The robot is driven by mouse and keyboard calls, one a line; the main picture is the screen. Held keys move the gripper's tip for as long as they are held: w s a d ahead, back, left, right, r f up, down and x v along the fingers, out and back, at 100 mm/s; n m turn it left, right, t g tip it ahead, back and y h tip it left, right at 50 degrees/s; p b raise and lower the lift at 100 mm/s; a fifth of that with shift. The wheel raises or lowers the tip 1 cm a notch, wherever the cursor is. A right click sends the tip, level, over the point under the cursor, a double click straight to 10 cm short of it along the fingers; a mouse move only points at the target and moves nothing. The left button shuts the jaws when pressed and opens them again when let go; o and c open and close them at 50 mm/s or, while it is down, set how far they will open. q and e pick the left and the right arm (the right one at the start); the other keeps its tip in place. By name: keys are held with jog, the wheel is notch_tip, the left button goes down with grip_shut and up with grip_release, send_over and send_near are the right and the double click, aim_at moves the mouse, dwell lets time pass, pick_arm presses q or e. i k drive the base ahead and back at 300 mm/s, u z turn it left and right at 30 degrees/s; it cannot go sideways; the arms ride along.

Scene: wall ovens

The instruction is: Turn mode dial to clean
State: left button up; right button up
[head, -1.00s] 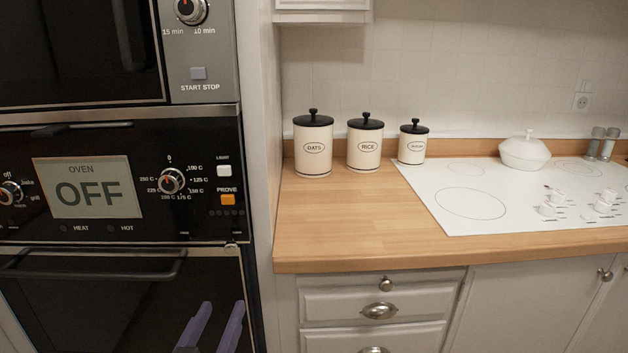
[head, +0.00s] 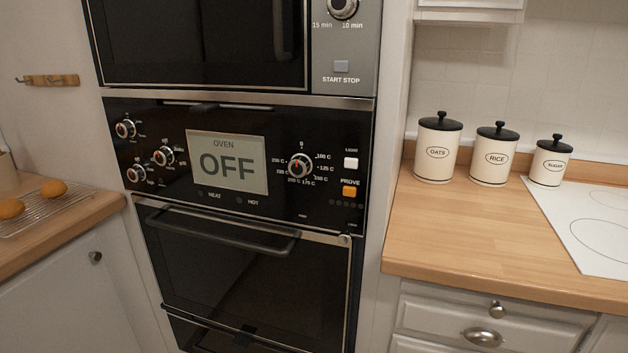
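The oven control panel (head: 285,202) is black, with a display (head: 228,162) reading OFF. Left of the display are three small dials: an upper one (head: 125,129), a middle one (head: 163,156) and a lower one (head: 136,173). Their labels are too small to read surely, and I cannot make out "clean" on any of them. Right of the display is a temperature dial (head: 300,166) with a red mark, ringed by degree labels. Neither of my grippers is in view.
Below the panel is an oven door with a protruding bar handle (head: 222,232). A microwave (head: 205,40) sits above. A left counter holds a wire rack (head: 45,210) with buns. Canisters (head: 437,150) stand on the right wooden counter (head: 440,230).

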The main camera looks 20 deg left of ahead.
aim_at(164, 156)
jog(key=u, duration=0.55)
jog(key=k, duration=0.65)
jog(key=u, duration=0.85)
jog(key=i, duration=1)
jog(key=z, duration=0.7)
